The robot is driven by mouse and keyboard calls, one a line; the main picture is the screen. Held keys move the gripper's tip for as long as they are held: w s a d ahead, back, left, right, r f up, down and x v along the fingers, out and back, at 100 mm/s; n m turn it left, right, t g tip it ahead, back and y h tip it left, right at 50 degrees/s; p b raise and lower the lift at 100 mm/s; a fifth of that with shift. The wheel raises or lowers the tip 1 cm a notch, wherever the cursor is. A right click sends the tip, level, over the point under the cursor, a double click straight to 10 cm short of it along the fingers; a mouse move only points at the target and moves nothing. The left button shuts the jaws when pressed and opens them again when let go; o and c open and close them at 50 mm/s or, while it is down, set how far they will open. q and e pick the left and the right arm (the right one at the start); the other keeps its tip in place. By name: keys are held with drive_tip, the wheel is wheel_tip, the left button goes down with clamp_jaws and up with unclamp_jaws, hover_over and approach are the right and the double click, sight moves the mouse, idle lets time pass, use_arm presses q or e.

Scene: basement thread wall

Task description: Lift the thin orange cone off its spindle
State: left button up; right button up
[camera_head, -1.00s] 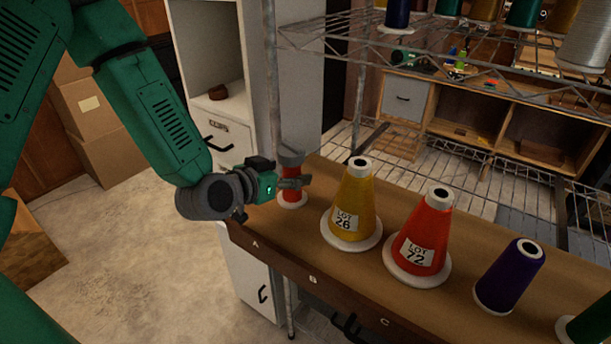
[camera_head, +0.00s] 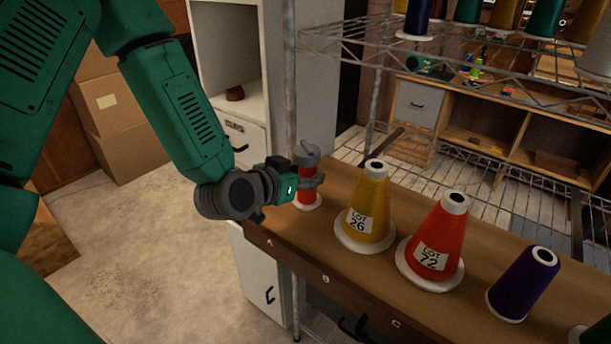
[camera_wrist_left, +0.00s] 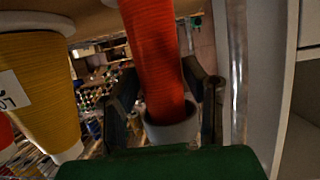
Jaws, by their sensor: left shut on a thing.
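The thin orange cone (camera_head: 306,191) stands upright at the far left end of the wooden shelf, with a grey top and a white disc at its foot. My left gripper (camera_head: 312,181) is shut on it near its upper part. In the left wrist view the orange cone (camera_wrist_left: 155,55) runs between the two fingers of my left gripper (camera_wrist_left: 168,95), its grey end near the palm. Its spindle is hidden, and I cannot tell whether the cone is clear of it. My right gripper is not in view.
A yellow cone (camera_head: 367,207) labelled LOT 26 stands close to the right, then a red cone (camera_head: 439,240) labelled LOT 72 and a purple cone (camera_head: 523,285). A metal post (camera_head: 290,80) rises just behind the gripper. A wire shelf (camera_head: 400,45) with more cones hangs above.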

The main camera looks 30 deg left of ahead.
sight(307, 146)
use_arm(q)
drive_tip(key=r, duration=0.1)
drive_tip(key=d+r, duration=0.1)
drive_tip(key=r, duration=0.3)
drive_tip(key=shift+w+d+r, duration=0.15)
drive_tip(key=shift+w+d, duration=0.05)
drive_tip(key=shift+d, duration=0.2)
drive_tip(key=r, duration=0.1)
drive_tip(key=a+r, duration=0.1)
drive_tip(key=r, duration=0.1)
drive_tip(key=shift+a+r, duration=0.35)
drive_tip(key=shift+r, duration=0.2)
drive_tip(key=shift+d+r, duration=0.2)
drive_tip(key=shift+d, duration=0.45)
drive_tip(key=shift+r+p, duration=0.5)
drive_tip(key=shift+p, duration=0.05)
drive_tip(key=r+p, duration=0.1)
drive_tip(key=a+r+p, duration=0.1)
drive_tip(key=r, duration=0.1)
drive_tip(key=shift+p, duration=0.35)
drive_tip(key=shift+d, duration=0.4)
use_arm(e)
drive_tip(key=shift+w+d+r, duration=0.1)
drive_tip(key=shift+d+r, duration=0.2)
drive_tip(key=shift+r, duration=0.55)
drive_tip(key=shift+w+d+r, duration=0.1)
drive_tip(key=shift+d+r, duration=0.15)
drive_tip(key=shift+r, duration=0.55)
